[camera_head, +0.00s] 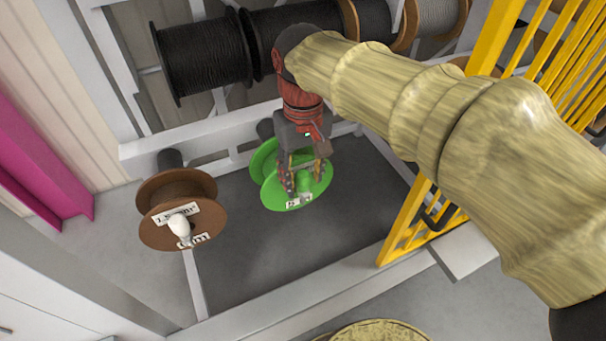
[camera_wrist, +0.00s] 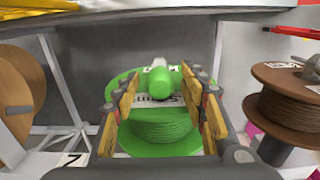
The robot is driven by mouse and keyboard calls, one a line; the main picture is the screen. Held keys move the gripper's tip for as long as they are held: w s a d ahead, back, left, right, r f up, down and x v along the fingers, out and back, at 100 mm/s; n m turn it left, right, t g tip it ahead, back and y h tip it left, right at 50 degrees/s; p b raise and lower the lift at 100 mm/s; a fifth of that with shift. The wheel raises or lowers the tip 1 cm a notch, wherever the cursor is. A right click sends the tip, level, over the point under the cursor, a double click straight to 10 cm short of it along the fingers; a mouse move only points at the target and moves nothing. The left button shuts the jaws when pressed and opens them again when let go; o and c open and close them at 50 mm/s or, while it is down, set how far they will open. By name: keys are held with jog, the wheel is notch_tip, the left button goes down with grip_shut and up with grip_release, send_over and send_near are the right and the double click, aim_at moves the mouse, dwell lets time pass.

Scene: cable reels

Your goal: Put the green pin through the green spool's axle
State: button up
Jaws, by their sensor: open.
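The green spool (camera_head: 268,168) stands on the dark floor of the rack, below my arm. In the wrist view, the green spool (camera_wrist: 165,147) fills the middle, with cable wound on it. A green pin (camera_wrist: 160,82) shows as a rounded green end at the spool's hub, by a white label; it also shows in the head view (camera_head: 304,184). My gripper (camera_head: 304,172) reaches down over the spool's face. Its fingers (camera_wrist: 160,92) are open, one on each side of the pin's end, with gaps visible. How deep the pin sits in the axle is hidden.
A brown spool (camera_head: 160,234) with a white pin end (camera_head: 179,225) stands to the left. Black cable reels (camera_head: 204,58) hang on the shelf behind. A yellow barred gate (camera_head: 410,225) stands to the right. Dark floor in front of the green spool is clear.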

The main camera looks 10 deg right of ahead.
jog(key=shift+r, duration=0.1)
notch_tip(320, 180, up, 12)
dwell(0.7)
dwell(0.3)
